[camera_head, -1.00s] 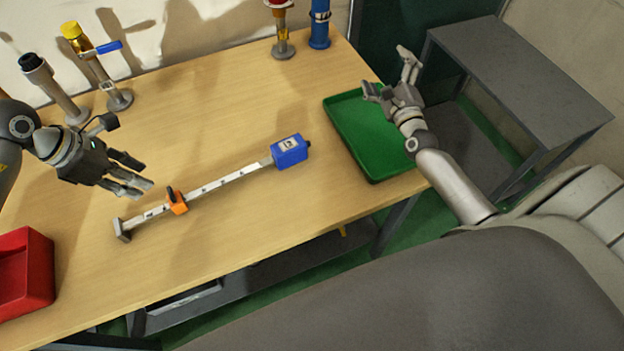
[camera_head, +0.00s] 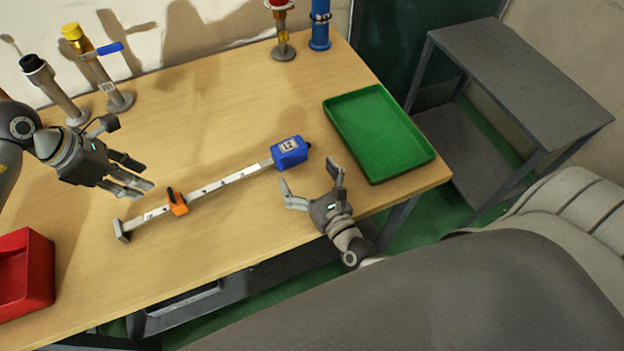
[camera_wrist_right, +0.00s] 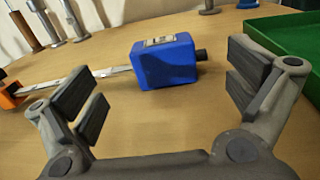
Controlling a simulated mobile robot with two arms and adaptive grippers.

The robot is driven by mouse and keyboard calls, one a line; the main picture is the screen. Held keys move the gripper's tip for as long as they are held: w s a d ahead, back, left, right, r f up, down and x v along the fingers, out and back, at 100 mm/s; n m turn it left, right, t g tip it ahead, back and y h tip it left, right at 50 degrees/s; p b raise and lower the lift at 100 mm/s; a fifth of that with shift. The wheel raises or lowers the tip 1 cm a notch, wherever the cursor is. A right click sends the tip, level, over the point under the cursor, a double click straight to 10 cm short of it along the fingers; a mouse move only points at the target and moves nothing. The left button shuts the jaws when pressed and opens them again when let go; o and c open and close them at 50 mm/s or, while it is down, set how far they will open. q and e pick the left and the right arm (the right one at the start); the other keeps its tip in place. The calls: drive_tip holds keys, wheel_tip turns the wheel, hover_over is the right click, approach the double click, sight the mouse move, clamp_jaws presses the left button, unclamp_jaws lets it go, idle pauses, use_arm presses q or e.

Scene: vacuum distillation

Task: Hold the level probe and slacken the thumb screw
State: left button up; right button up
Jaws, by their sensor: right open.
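The level probe lies on the wooden table, a pale bar (camera_head: 228,180) with a blue box (camera_head: 290,152) at its right end and a foot at its left end. An orange clamp (camera_head: 178,204) with a dark knob, perhaps the thumb screw, sits around the bar near the left end. My right gripper (camera_head: 312,183) is open and empty, just below and right of the blue box. In the right wrist view the blue box (camera_wrist_right: 163,62) lies ahead, between the open fingers (camera_wrist_right: 165,85). My left gripper (camera_head: 141,178) hovers up and left of the orange clamp, its fingers apart with nothing between them.
A green tray (camera_head: 430,160) lies at the table's right end, and a red bin (camera_head: 48,270) at the lower left. Several upright pipe fittings, including a blue one (camera_head: 320,25), stand along the back edge.

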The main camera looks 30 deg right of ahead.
sight(293, 153)
drive_tip(key=w, duration=0.8)
drive_tip(key=shift+w+a, duration=0.15)
drive_tip(key=shift+w, duration=0.05)
drive_tip(key=shift+c, duration=0.3)
